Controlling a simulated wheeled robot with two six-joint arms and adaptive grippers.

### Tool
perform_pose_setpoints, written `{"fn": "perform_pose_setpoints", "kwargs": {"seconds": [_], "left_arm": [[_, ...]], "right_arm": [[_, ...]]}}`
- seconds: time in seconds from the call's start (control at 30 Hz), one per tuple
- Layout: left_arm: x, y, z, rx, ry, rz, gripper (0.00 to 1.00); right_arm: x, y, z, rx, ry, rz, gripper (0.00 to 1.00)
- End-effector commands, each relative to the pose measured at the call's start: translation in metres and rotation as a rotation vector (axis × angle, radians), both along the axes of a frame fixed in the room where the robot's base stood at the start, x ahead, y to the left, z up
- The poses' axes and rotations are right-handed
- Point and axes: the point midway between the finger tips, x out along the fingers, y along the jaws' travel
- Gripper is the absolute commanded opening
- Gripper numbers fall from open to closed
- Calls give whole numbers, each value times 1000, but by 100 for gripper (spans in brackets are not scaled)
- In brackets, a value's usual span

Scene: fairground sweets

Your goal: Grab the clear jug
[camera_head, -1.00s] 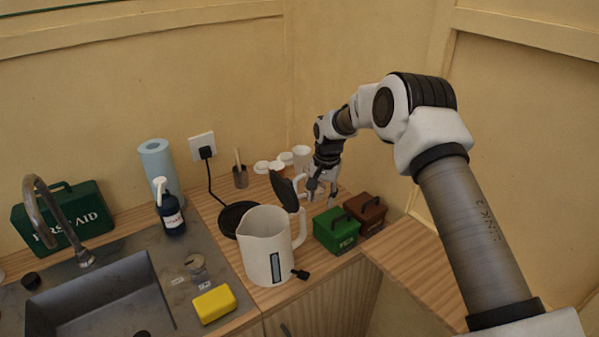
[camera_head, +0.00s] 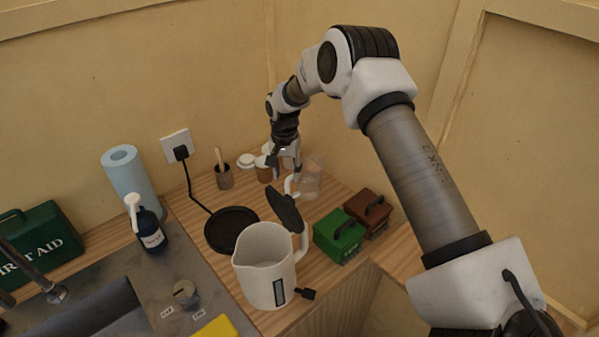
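The clear jug (camera_head: 310,180) is a see-through vessel on the wooden counter, behind the green and brown boxes. It is faint against the wood. A pale curved piece beside its left side looks like its handle, but I cannot tell for sure. My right gripper (camera_head: 285,165) is at the upper left of the jug, pointing down with its fingers apart and nothing seen between them. I cannot tell whether a finger touches the jug. My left gripper is not in view.
A white kettle (camera_head: 262,266) with a raised dark lid (camera_head: 284,208) stands in front. The green box (camera_head: 338,238) and brown box (camera_head: 368,212) stand at the right. A black round base (camera_head: 231,229) lies left.

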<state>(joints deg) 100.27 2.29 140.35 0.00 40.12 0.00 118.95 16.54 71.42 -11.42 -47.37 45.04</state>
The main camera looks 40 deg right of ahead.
Motion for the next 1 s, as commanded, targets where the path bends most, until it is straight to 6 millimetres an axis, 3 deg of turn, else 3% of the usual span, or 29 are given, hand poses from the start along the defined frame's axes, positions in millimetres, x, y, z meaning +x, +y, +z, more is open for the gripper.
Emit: {"fn": "perform_pose_setpoints", "kwargs": {"seconds": [0.43,0.67,0.7,0.8,0.83,1.0], "left_arm": [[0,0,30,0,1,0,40],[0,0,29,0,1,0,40],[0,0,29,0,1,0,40],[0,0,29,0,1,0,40],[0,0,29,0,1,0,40],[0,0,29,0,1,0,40]], "right_arm": [[-2,0,-66,0,4,0,46],[-1,0,-75,-1,1,1,46],[-1,0,-75,0,1,1,42],[-1,0,-75,0,1,1,7],[-1,0,-75,0,1,0,0],[-1,0,-74,-1,1,0,0]]}}
